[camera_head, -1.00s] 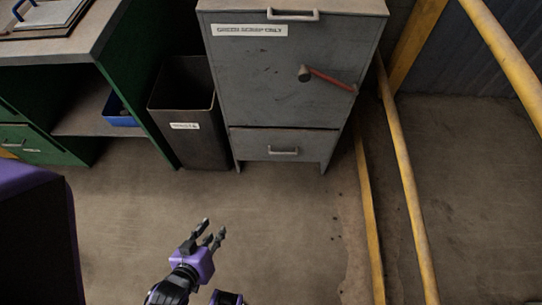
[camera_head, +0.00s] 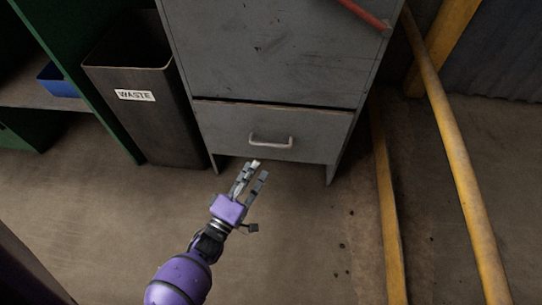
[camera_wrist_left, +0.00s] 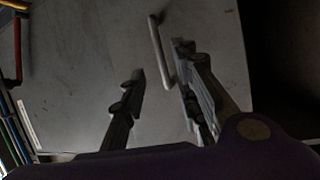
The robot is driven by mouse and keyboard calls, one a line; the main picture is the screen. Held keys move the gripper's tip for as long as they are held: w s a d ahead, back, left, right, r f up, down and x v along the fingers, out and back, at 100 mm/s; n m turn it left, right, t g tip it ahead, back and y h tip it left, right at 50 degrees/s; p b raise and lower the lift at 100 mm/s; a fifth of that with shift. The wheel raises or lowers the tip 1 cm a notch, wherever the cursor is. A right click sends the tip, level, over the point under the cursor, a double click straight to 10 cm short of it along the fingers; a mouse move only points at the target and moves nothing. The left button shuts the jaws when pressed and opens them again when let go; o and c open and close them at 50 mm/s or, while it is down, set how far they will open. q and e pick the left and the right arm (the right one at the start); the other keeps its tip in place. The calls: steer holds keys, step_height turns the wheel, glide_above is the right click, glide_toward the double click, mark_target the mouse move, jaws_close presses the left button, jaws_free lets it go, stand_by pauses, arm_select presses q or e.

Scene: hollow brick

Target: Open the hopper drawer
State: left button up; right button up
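The hopper drawer (camera_head: 215,126) is the grey lower front of the metal cabinet, and it looks closed. Its pale bar handle (camera_head: 271,142) sits near the middle of the front. My left gripper (camera_head: 258,170) is just below and in front of the handle, with its two fingers apart and nothing between them that I can make out in the head view. In the left wrist view the handle (camera_wrist_left: 160,50) shows as a pale bar beyond and between the open fingers (camera_wrist_left: 160,66), closer to the right one. I cannot tell whether they touch. My right gripper is not in view.
A dark waste bin (camera_head: 142,110) stands left of the cabinet (camera_head: 270,50), beside a green bench holding a blue bin (camera_head: 60,80). A red lever (camera_head: 362,13) is on the upper cabinet. Yellow rails (camera_head: 457,165) run along the right. The floor in front is clear.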

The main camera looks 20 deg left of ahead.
mark_target(268, 130)
arm_select(q)
steer(key=w+d+r+b, duration=0.1)
steer(key=w+b, duration=0.1)
steer(key=w, duration=0.6)
steer(key=shift+w+r, duration=0.15)
steer(key=shift+w, duration=0.05)
steer(key=c, duration=0.6)
jaws_close()
